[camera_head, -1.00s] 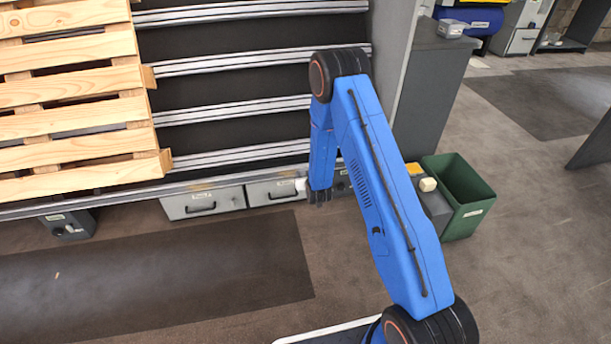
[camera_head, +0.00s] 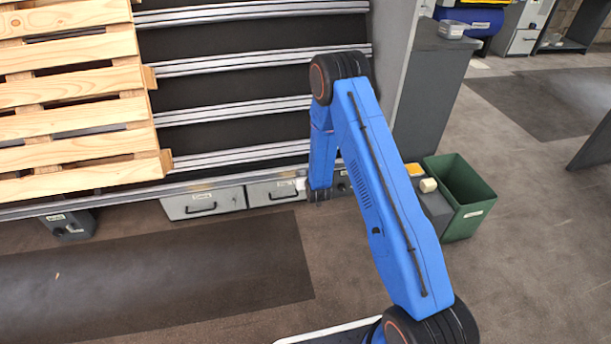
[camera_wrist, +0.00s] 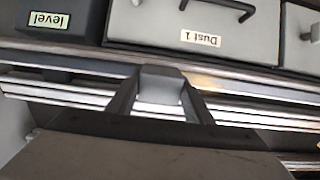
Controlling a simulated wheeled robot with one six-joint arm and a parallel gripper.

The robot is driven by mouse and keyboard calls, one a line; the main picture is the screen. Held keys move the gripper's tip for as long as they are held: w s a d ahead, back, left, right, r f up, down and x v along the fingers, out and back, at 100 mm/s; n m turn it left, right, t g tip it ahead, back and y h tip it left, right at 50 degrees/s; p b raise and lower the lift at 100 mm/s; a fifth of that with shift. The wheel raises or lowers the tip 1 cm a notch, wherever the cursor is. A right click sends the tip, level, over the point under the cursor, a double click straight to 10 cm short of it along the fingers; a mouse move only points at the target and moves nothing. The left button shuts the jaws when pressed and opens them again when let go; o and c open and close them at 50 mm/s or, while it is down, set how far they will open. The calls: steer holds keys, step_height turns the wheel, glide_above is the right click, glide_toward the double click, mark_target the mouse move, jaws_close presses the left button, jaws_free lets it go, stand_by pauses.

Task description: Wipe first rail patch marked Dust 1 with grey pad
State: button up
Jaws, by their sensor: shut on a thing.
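My gripper (camera_wrist: 160,98) is shut on a small grey block, the grey pad (camera_wrist: 160,78), in the wrist view. The pad lies over the edge of a metal rail (camera_wrist: 255,90); I cannot tell whether it touches. A brownish smudge (camera_wrist: 205,80) shows on the rail just right of the pad. The label "Dust 1" (camera_wrist: 188,36) is on a light grey drawer front beyond the rail. In the head view, my gripper (camera_head: 318,194) hangs by the front rail at the right end of the drawers, partly hidden by my arm.
A wooden pallet (camera_head: 75,110) lies on the rails at left. Grey drawers (camera_head: 203,203) sit under the front rail. The floor in front is open.

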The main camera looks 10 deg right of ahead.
mark_target(279, 175)
steer(key=shift+w+f, duration=0.2)
steer(key=shift+w, duration=0.25)
steer(key=shift+a, duration=0.1)
steer(key=shift+a, duration=5.9)
steer(key=shift+d, duration=0.1)
steer(key=shift+w+d, duration=0.1)
steer(key=shift+d, duration=5.8)
